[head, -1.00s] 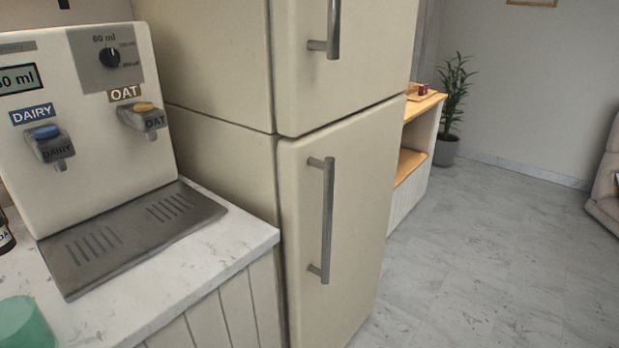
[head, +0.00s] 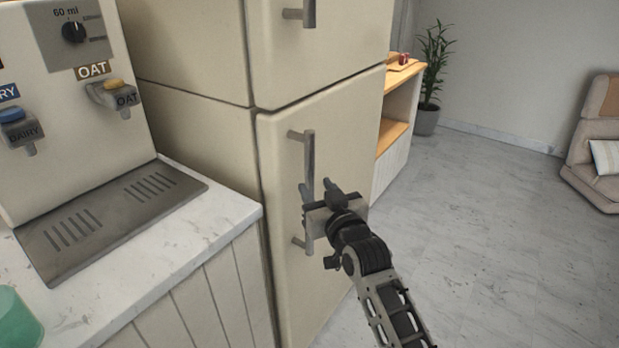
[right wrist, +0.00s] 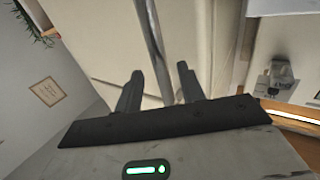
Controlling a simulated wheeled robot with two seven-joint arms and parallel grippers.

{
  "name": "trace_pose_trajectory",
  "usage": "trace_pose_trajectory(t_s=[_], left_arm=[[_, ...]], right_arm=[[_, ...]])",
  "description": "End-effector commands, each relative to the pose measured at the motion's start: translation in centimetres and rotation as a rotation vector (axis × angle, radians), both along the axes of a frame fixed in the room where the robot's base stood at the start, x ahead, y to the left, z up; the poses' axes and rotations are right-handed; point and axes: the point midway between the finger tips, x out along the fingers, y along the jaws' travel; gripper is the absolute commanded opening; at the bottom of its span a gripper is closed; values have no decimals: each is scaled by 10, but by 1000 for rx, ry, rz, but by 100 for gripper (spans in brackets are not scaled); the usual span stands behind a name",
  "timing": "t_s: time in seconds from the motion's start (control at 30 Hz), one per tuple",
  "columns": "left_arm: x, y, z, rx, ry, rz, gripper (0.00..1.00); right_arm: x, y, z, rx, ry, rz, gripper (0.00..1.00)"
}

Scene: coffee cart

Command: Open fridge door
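The cream fridge has a lower door (head: 285,290) and an upper door (head: 320,55), and both look shut. The lower door's grey vertical bar handle (head: 308,160) faces me. My right gripper (head: 318,188) is in front of the lower half of this handle and hides part of it. In the right wrist view, the two fingers of my right gripper (right wrist: 160,82) are spread apart, and the handle bar (right wrist: 152,45) runs ahead between their directions. I cannot tell whether the fingertips reach around the bar. My left gripper is not in view.
A marble counter (head: 225,222) with a milk dispenser (head: 70,110) and a green cup (head: 18,320) stands left of the fridge. A wooden shelf unit (head: 395,130) and a plant (head: 430,70) are behind it. The floor (head: 490,240) at the right is clear.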

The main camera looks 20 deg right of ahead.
Motion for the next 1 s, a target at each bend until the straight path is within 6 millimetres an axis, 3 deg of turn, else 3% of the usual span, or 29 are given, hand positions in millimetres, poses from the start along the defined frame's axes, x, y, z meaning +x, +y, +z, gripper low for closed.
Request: trace_pose_trajectory(t_s=[0.1, 0.3, 0.67, 0.8, 1.0], left_arm=[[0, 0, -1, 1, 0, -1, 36], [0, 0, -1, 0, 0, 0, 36], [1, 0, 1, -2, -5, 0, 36], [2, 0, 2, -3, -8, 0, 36], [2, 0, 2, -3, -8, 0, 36]], right_arm=[[23, 2, 1, 0, -1, 0, 39], [43, 3, 0, 1, 0, 0, 39], [48, 4, 0, 1, 0, 0, 39], [48, 4, 0, 1, 0, 0, 3], [47, 4, 0, 0, 0, 1, 0]])
